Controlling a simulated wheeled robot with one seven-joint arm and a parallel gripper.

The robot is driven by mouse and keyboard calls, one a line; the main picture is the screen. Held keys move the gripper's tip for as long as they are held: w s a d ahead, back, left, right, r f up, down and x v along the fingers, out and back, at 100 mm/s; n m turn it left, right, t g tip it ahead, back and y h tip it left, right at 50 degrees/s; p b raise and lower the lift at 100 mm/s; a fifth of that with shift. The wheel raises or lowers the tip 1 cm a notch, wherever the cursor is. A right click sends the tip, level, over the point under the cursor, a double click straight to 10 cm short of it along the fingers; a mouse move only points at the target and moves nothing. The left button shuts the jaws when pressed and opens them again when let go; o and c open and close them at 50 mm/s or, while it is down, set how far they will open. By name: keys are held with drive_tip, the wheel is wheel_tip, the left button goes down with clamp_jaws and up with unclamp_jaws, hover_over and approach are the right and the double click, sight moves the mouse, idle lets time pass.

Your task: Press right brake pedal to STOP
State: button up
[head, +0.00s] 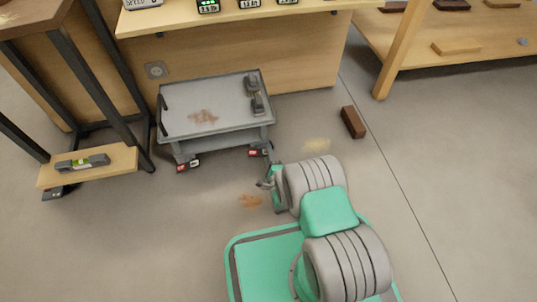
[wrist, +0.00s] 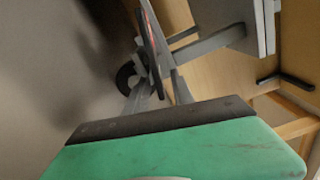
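The grey cart (head: 215,125) stands on the floor with a red and black brake pedal at each near lower corner. The right brake pedal (head: 254,153) is small and partly hidden by its corner and my arm's end. The left brake pedal (head: 188,165) is at the other corner. My gripper (head: 266,183) is low, just in front of and below the right pedal; a small gap seems to show, but contact is unclear. In the wrist view, a dark caster wheel (wrist: 127,75) and a thin red-edged plate (wrist: 150,35), likely the pedal, lie ahead. The finger opening is unclear.
A wooden bench (head: 240,55) stands behind the cart. A dark-legged stand with a low shelf (head: 115,160) bearing a level (head: 82,162) is left. A brown block (head: 353,122) lies on the floor to the right. Floor around it is mostly clear.

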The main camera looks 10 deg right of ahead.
drive_tip(key=shift+w, duration=0.3)
drive_tip(key=shift+c, duration=0.3)
clamp_jaws()
